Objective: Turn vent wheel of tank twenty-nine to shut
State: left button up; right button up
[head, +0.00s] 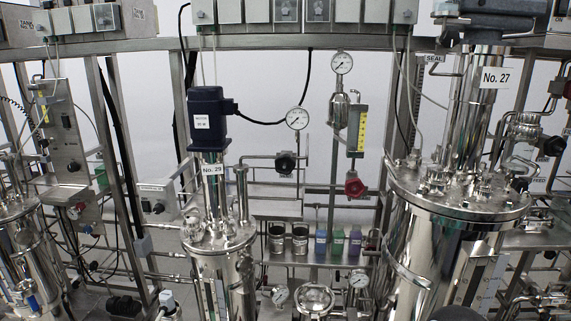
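Tank twenty-nine (222,262) is a shiny steel vessel left of the middle in the head view. It carries a "No. 29" label (212,170) below a dark blue motor (208,118). A black handwheel (286,162) sits on piping to the right of its top, below a round gauge (297,118). A red handwheel (354,185) is further right, below a yellow-scaled flow meter (357,131). No vent label is readable, so I cannot tell which wheel is the vent or how far it is turned. Neither gripper shows.
The larger tank twenty-seven (452,230) stands at the right, and another steel tank (27,255) at the left edge. Between the middle tanks, a shelf holds steel cups (299,239) and coloured bottles (338,241). Frame posts, pipes and cables crowd the space around the tanks.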

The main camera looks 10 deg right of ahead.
aim_at(287, 159)
jog(key=u, duration=0.05)
jog(key=i, duration=1)
jog(key=z, duration=0.05)
